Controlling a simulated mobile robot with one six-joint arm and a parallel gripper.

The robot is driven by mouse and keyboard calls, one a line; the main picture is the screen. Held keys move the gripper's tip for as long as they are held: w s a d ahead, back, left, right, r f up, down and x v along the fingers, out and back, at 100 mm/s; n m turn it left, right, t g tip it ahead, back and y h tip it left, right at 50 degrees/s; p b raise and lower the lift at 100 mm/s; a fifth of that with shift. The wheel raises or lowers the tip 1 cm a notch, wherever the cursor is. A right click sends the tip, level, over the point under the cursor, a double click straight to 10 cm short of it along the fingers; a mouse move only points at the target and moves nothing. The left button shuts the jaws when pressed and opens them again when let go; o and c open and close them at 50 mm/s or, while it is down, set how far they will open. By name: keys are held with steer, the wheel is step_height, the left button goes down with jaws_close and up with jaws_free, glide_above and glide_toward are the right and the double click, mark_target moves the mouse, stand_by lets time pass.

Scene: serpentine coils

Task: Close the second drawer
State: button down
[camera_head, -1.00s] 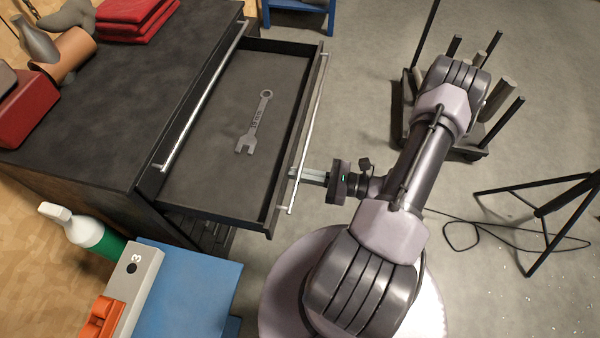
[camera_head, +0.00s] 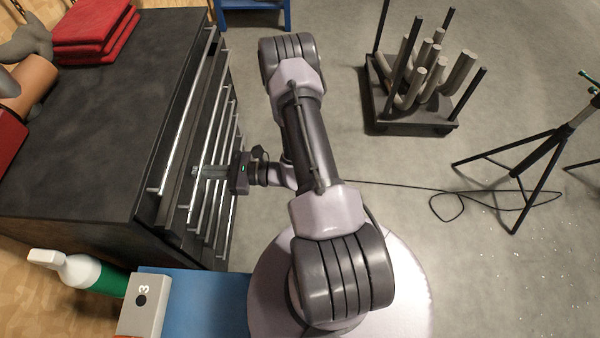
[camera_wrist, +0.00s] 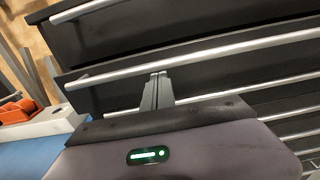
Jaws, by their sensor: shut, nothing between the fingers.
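The dark cabinet (camera_head: 100,110) stands at the left in the head view, with several drawers and long silver bar handles on its right face. Contact cannot be told for certain.
A blue surface (camera_head: 205,300) with a grey box marked 3 (camera_head: 142,305) and a green-white spray bottle (camera_head: 85,272) lie near the cabinet's lower corner. A rack with posts (camera_head: 415,115) and a tripod (camera_head: 540,150) stand right. Open floor lies between.

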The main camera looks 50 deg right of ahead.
mark_target(188, 169)
steer(key=x, duration=0.3)
steer(key=shift+w+a, duration=0.3)
steer(key=shift+w+r, duration=0.1)
steer(key=shift+w+d+r, duration=0.1)
steer(key=shift+r, duration=0.05)
